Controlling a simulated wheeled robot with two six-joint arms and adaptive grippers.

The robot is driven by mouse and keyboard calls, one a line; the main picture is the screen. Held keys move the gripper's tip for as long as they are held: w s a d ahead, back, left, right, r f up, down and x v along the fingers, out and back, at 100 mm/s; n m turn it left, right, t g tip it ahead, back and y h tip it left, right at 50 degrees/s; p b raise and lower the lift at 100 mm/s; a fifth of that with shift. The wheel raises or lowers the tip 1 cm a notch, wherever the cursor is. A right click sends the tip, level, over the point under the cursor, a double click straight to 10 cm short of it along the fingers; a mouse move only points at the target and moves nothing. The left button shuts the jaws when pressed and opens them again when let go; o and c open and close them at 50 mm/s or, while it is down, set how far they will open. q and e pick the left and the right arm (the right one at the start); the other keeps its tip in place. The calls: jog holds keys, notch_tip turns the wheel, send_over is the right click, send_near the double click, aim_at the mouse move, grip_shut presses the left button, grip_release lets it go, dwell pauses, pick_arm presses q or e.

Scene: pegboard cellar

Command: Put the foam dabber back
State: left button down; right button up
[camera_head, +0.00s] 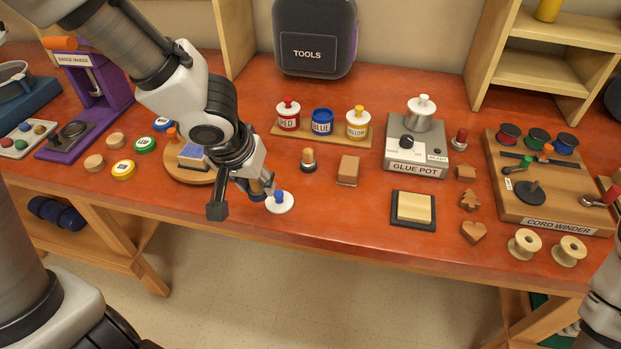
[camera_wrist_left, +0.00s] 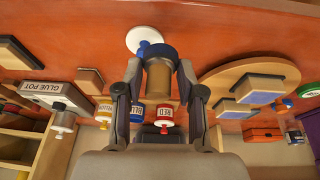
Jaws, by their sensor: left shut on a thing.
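My left gripper (camera_head: 259,182) is shut on a tan, cylindrical handle with a dark blue end, seemingly the foam dabber (camera_wrist_left: 160,76); in the head view the gripper hides part of it. The held end is just above or beside a white disc with a blue knob (camera_head: 285,207) near the table's front edge; I cannot tell if they touch. The blue jar (camera_head: 322,122) stands without a knobbed lid between the lidded red jar (camera_head: 288,117) and yellow jar (camera_head: 357,126). My right gripper is out of view.
A round wooden board (camera_head: 178,172) with blue-topped blocks is left of my gripper. A small wooden-handled piece (camera_head: 308,158), brown block (camera_head: 348,170) and dark-edged pad (camera_head: 413,210) are to the right. The glue pot (camera_head: 416,145) stands behind the pad. The front table strip is mostly clear.

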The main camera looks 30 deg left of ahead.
pick_arm(q)
jog(key=shift+s+d+f, duration=0.2)
jog(key=shift+s+f, duration=0.25)
jog(key=shift+w+a+r, duration=0.15)
jog(key=shift+w, duration=0.05)
jog(key=p, duration=1)
send_near(279, 159)
jog(key=shift+w+a+f, duration=0.15)
jog(key=shift+w+f, duration=0.6)
jog(key=shift+w, duration=0.05)
notch_tip(279, 159, down, 4)
jog(key=shift+r+b, duration=0.25)
jog(key=shift+b, duration=0.95)
jog(key=shift+w+f, duration=0.1)
jog(key=shift+f, duration=0.25)
jog(key=shift+w, duration=0.15)
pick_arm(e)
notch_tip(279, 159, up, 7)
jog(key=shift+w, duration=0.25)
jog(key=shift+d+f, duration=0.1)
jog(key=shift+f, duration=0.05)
